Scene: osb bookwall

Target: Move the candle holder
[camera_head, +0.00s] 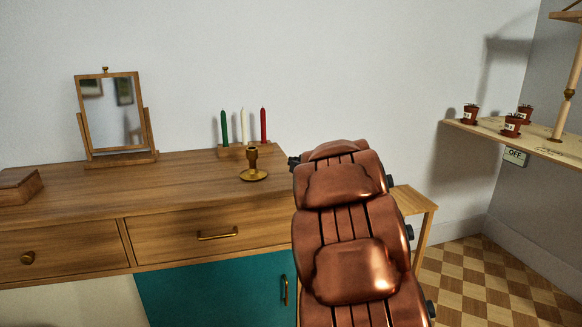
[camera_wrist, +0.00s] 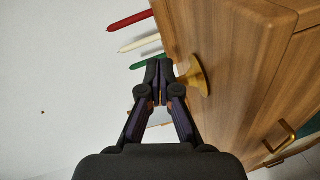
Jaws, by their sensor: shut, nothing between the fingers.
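The candle holder (camera_head: 253,166) is a small brass-coloured stick with a round cup and a wide round base. It stands upright and empty on the wooden cabinet top, in front of the block with candles. In the wrist view, its round base (camera_wrist: 198,76) shows just right of my fingertips, and the fingers hide much of the rest. My gripper (camera_wrist: 159,72) is shut and empty. It overlaps the holder in that picture, but I cannot tell whether they touch. My gripper does not show in the head view.
A wooden block (camera_head: 232,151) with green, white and red candles stands behind the holder. A framed mirror (camera_head: 111,115) and a wooden box (camera_head: 19,188) are farther left on the cabinet (camera_head: 110,192). A wall shelf (camera_head: 550,148) with small red pots is at right. Cabinet top left of the holder is clear.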

